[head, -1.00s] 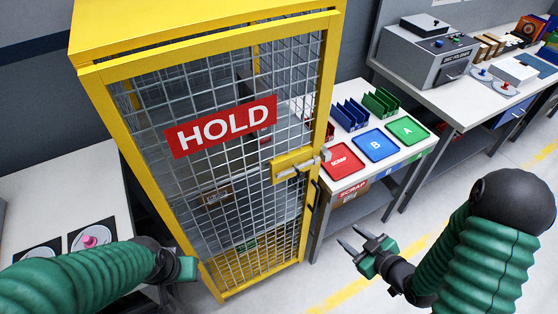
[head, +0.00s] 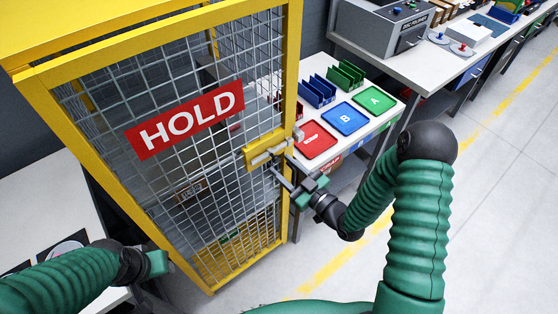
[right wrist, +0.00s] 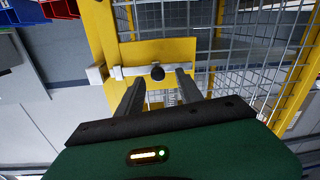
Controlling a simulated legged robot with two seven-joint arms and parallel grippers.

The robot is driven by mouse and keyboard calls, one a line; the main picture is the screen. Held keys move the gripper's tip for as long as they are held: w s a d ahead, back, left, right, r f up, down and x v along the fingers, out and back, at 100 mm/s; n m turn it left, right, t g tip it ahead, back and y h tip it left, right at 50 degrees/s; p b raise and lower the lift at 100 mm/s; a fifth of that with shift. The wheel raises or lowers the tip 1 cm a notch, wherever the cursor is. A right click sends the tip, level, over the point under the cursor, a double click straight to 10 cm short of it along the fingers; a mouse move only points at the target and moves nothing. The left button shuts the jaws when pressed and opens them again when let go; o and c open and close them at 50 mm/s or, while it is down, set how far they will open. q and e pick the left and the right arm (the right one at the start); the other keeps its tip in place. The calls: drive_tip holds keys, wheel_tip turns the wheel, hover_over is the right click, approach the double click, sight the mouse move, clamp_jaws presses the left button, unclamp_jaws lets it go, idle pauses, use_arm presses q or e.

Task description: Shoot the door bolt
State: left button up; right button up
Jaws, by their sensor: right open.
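The yellow mesh cage door (head: 165,190) with its red HOLD sign (head: 186,119) stands before me. The grey door bolt (head: 272,153) lies on a yellow plate at its right edge, near a grey catch (head: 298,135) on the post. In the right wrist view the bolt's dark round knob (right wrist: 157,73) shows between the fingertips, the bar (right wrist: 120,72) running left toward the catch; whether it enters is unclear. My right gripper (head: 282,172) is open at the knob, contact unclear; its fingers also show in the wrist view (right wrist: 158,88). My left gripper (head: 160,263) is low left, away from the bolt, fingers unclear.
Right of the cage, a bench holds a red tray (head: 314,139), a blue tray (head: 344,118), a green tray (head: 375,100) and upright racks. A grey machine (head: 380,25) stands on a bench behind. A white table (head: 50,205) is at left. Floor at right is clear.

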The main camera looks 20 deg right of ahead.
drive_tip(key=shift+x, duration=0.95)
drive_tip(key=shift+w+d+f, duration=0.1)
drive_tip(key=shift+w+d, duration=0.1)
drive_tip(key=shift+d, duration=0.1)
